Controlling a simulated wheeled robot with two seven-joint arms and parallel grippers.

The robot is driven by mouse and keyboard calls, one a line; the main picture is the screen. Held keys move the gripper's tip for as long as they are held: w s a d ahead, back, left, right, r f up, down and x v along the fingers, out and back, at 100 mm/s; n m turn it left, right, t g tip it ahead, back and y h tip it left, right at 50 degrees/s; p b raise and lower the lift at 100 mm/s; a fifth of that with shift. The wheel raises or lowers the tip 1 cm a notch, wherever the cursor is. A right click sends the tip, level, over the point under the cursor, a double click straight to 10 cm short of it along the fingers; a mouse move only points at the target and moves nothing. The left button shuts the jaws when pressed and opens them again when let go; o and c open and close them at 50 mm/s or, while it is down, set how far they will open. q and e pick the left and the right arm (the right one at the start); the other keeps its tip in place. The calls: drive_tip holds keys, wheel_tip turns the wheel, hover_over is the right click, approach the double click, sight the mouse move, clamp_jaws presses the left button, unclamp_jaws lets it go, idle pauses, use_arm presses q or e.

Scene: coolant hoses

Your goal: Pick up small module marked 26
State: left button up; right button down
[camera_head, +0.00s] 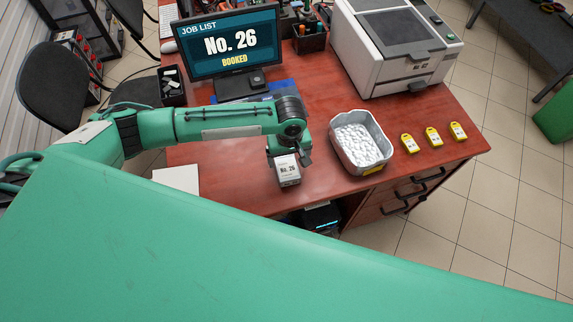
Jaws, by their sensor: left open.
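A small module with a white label reading "No. 26" (288,172) is on the red-brown desk (235,185) near its front edge. My left arm reaches in from the left. My left gripper (287,157) points down directly at the top of the module and is open. One dark finger shows at the module's upper right; the other finger is mostly hidden, so I cannot tell whether the jaws touch the module. My right gripper is not in view.
A grey bin (337,158) with white contents stands right of the module. Several yellow tags (433,138) lie farther right. A monitor (228,42) reading "No. 26 BOOKED" and a printer (395,45) stand behind. White paper (177,179) lies at left.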

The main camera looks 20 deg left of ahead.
sight(286, 164)
use_arm(q)
drive_tip(key=shift+f, duration=0.9)
drive_tip(key=f, duration=0.1)
drive_tip(key=f+p, duration=0.1)
drive_tip(key=a+f+p, duration=0.1)
drive_tip(key=f, duration=0.1)
drive_tip(key=shift+w, duration=0.25)
drive_tip(key=shift+f, duration=0.4)
drive_tip(key=shift+c, duration=0.2)
drive_tip(key=c, duration=1.1)
drive_tip(key=shift+c, duration=1.1)
drive_tip(key=shift+r, duration=0.15)
